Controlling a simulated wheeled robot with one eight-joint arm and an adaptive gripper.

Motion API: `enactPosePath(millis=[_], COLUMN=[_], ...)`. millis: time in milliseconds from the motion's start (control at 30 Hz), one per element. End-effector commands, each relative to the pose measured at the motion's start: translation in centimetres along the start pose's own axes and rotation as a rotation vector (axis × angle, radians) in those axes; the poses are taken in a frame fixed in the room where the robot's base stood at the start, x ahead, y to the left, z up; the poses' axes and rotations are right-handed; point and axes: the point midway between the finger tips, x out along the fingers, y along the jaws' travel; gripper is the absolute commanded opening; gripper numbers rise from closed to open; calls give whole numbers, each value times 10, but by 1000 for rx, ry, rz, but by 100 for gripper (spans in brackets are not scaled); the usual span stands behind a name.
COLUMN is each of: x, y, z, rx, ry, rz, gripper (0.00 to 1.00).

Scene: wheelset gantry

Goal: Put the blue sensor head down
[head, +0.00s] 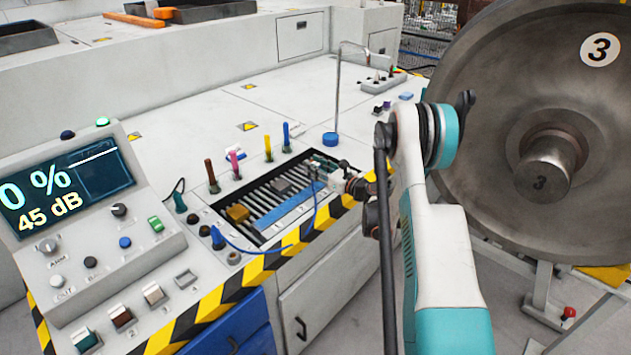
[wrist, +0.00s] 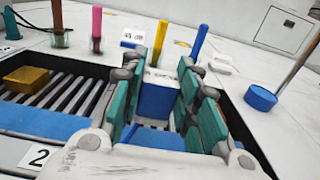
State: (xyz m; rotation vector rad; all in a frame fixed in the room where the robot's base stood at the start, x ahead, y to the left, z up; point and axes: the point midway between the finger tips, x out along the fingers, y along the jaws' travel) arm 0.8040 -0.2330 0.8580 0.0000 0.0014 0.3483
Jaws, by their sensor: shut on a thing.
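My gripper (wrist: 163,70) is shut on the blue sensor head (wrist: 157,98), a blue block with a pale top that sits between the teal fingers. In the head view my gripper (head: 330,172) is at the right end of the recessed slatted tray (head: 262,238). The sensor head is mostly hidden there by the fingers. It is over the tray's right part, close to a blue strip (head: 290,208); I cannot tell whether it touches anything below. A thin blue cable (head: 262,251) runs from the tray's left front corner toward my gripper.
A yellow-orange block (head: 237,212) and a small grey block (head: 281,185) lie in the tray. Coloured upright tools (head: 268,148) stand behind it. A blue disc (head: 330,139) is below a bent rod. A control console (head: 85,200) is left; a large wheel (head: 510,90) is right.

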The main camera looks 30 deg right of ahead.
Motion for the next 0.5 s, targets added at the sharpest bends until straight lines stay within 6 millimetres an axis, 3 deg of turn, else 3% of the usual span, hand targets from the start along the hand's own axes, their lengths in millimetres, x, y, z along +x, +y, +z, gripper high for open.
enactPosePath(millis=[167,367,500], x=[0,0,0], y=[0,0,0], z=[-13,-42,-44], rx=[0,0,0], ry=[0,0,0], rz=[0,0,0], gripper=[0,0,0])
